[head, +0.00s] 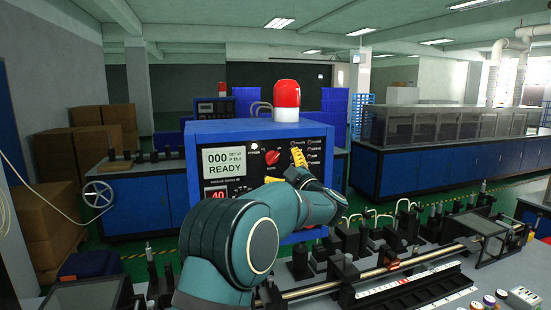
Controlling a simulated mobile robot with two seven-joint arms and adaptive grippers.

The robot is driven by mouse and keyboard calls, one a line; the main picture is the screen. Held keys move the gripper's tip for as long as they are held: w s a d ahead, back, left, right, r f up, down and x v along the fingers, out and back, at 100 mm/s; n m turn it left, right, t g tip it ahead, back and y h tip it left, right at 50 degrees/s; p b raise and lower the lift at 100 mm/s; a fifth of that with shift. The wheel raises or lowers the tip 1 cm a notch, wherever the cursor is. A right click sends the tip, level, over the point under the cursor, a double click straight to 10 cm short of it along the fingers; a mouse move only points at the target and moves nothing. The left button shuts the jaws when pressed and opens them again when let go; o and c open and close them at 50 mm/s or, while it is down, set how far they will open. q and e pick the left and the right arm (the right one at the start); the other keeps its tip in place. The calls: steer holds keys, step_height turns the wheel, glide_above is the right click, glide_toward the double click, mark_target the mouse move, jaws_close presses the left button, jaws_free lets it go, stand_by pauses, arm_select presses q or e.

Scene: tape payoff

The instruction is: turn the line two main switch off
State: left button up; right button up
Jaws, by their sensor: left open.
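A blue control box (246,135) stands in front of me with a red and white beacon (286,100) on top. Its dark panel carries a red rotary knob (272,157), right of a display (222,163) that reads 000 and READY. A second, smaller blue control box (213,109) with a panel stands farther back. The switch labels are too small to read, so I cannot tell which switch is line two's. My left gripper (286,168) is open, its yellow fingers in front of the panel, just right of and below the red knob. My left arm hides the lower panel. My right gripper is out of view.
A bench with a metal rail (350,283) and several black fixtures and wire hooks lies below and right of the box. A handwheel (97,194) is at the left. Cardboard boxes (75,150) stand behind it. A long blue cabinet (437,172) fills the back right.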

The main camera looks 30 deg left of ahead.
mark_target(274, 159)
arm_select(q)
steer(key=shift+p+x, duration=0.3)
steer(key=shift+x, duration=1.45)
steer(key=c, duration=1.2)
